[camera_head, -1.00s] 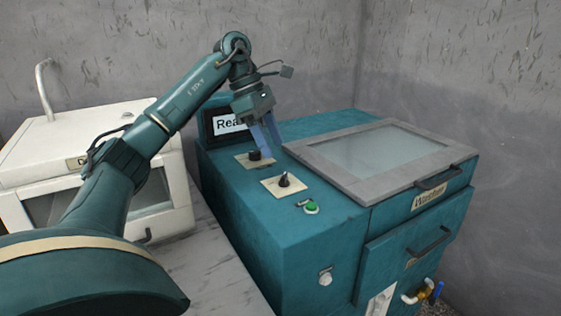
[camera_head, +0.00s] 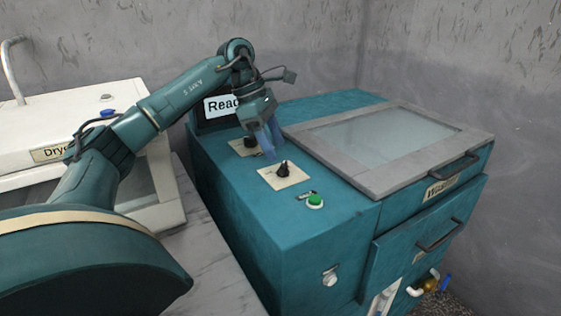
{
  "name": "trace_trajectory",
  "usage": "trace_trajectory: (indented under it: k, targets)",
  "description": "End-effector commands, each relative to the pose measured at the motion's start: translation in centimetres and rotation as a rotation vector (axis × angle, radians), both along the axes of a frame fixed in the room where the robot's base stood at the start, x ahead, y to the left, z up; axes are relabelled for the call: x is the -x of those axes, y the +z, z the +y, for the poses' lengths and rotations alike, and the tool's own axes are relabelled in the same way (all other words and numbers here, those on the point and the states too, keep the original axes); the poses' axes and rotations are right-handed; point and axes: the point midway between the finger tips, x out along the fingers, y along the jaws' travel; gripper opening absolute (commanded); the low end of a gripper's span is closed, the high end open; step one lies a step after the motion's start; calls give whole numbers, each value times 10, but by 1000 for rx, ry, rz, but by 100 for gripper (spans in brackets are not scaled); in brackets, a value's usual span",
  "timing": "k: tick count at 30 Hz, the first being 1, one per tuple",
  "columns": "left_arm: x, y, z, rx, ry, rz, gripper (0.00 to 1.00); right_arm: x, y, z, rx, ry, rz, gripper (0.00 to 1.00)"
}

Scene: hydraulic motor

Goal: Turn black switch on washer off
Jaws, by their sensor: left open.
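The teal washer (camera_head: 300,245) stands in the middle of the view, with a grey-framed glass lid (camera_head: 385,145) on its top. A black switch knob (camera_head: 283,170) sits on a cream plate in front of my gripper. A second black knob (camera_head: 249,142) on a cream plate is farther back, partly hidden by my gripper. My left gripper (camera_head: 269,148) is open, pointing down over the washer top, with its bluish fingers between the two knobs and close to the nearer one. Whether it touches a knob I cannot tell. My right gripper is not in view.
A green button (camera_head: 315,202) and a small lever lie in front of the nearer knob. A display (camera_head: 220,106) with a "Read..." label stands at the washer's back left. A white dryer (camera_head: 40,125) is at left. Handles (camera_head: 440,235) stick out from the washer's front.

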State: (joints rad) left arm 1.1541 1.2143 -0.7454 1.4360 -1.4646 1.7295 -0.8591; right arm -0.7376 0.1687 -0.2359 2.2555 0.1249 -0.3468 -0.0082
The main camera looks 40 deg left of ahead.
Motion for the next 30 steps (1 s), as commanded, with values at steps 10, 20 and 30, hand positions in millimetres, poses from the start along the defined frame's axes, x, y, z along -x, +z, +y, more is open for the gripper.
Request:
trace_trajectory:
  k: [10, 20, 30]
  targets:
    - [-8, -40, -15, 0, 0, -1, 55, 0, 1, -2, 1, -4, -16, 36]
    - [-9, -43, -16, 0, 0, -1, 55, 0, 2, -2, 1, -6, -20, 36]
    - [-9, -42, -16, 0, 0, -1, 27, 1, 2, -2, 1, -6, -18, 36]
